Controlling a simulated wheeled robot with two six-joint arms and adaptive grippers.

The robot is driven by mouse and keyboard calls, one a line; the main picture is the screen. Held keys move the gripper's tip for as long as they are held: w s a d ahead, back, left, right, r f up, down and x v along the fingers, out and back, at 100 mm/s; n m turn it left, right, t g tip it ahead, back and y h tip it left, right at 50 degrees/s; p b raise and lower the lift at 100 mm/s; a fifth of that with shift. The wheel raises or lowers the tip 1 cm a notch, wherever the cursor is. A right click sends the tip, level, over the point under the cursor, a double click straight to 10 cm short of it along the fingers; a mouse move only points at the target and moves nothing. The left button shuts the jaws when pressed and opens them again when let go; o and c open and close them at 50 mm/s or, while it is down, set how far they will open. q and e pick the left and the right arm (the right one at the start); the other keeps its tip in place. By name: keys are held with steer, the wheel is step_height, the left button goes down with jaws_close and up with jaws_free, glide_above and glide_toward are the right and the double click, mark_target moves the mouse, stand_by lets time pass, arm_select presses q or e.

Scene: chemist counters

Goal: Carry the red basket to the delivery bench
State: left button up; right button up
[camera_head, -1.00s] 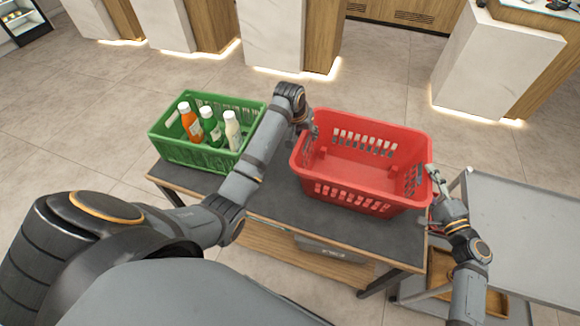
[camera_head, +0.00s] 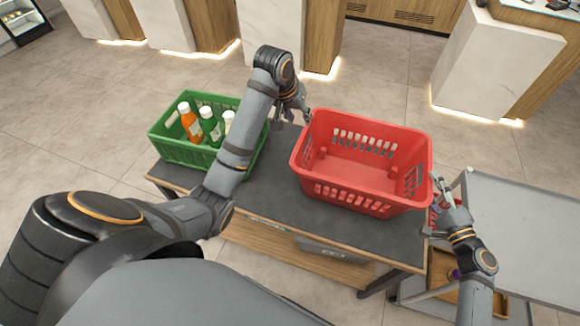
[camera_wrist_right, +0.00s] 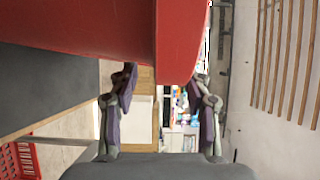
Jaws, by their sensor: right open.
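The red basket (camera_head: 365,191) stands empty and upright on the right part of the dark-topped bench (camera_head: 265,197). My left gripper (camera_head: 294,117) is just off the basket's left rim, with its fingers apart and empty. My right gripper (camera_head: 441,190) is beside the basket's right end, open. In the right wrist view the red wall of the basket (camera_wrist_right: 100,25) fills the top, above the two spread fingers of my right gripper (camera_wrist_right: 162,85); nothing is held between them. No delivery bench is clearly identifiable.
A green basket (camera_head: 182,151) with several bottles stands at the bench's left end, close to my left arm. A grey cart (camera_head: 515,225) stands right of the bench, with a wooden tray (camera_head: 468,296) lower down. Pale counters (camera_head: 500,60) line the back beyond open floor.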

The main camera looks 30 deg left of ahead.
steer(key=v, duration=0.9)
steer(key=shift+s+d, duration=0.2)
steer(key=shift+s, duration=0.05)
arm_select(q)
steer(key=shift+r, duration=0.1)
arm_select(e)
steer(key=shift+r, duration=0.1)
arm_select(q)
steer(key=p+v, duration=0.8)
steer(key=p, duration=0.1)
steer(key=shift+p, duration=0.4)
arm_select(e)
step_height(320, 180, up, 10)
arm_select(q)
steer(key=shift+d, duration=0.1)
arm_select(e)
steer(key=shift+f, duration=0.25)
arm_select(q)
steer(key=shift+s+r+p, duration=0.1)
steer(key=shift+r+p, duration=1.1)
arm_select(e)
steer(key=v, duration=0.8)
